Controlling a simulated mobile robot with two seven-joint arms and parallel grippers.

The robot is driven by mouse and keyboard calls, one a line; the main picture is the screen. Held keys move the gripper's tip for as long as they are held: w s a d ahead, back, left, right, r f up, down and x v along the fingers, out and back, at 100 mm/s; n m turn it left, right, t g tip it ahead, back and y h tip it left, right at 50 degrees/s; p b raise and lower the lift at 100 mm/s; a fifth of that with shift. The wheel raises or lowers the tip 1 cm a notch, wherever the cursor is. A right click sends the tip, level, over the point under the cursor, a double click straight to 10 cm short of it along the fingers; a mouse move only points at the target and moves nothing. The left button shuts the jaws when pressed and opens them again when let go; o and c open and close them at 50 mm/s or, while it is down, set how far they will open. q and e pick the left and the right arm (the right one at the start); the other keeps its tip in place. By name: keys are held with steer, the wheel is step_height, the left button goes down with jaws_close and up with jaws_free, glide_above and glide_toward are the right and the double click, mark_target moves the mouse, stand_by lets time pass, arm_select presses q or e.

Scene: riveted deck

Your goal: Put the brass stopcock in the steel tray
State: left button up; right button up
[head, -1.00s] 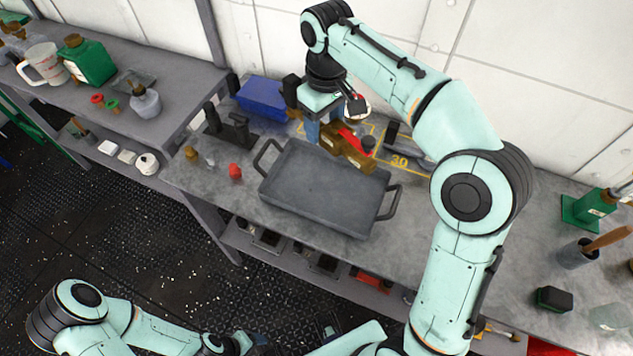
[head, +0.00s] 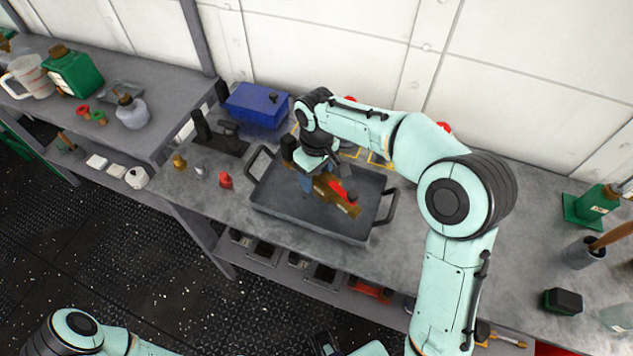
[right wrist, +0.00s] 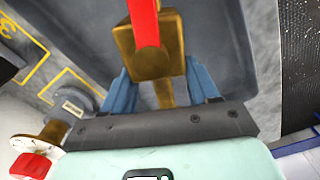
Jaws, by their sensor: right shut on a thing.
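The brass stopcock (head: 348,208) has a red lever and lies within the outline of the steel tray (head: 277,226) in the head view. My right gripper (head: 307,184) points down and is shut on the stopcock. In the right wrist view the stopcock (right wrist: 153,60) sits between the blue fingers, with the grey tray (right wrist: 85,35) behind it. I cannot tell whether the stopcock touches the tray floor. The tray has a loop handle at each end, and its floor is otherwise bare.
A blue box (head: 257,105) stands behind the tray, with a dark stand (head: 222,138) left of it. A red-capped small item (head: 225,180) is close to the tray's left end. The bench (head: 470,240) right of the tray has free room.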

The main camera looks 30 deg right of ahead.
mark_target(317, 182)
steer(key=shift+f, duration=1.6)
steer(key=shift+f, duration=0.1)
steer(key=o, duration=1.5)
steer(key=shift+f, duration=0.1)
step_height(317, 182, up, 12)
steer(key=p, duration=0.1)
steer(key=shift+r+p, duration=0.2)
steer(key=shift+p, duration=0.1)
steer(key=shift+f, duration=0.1)
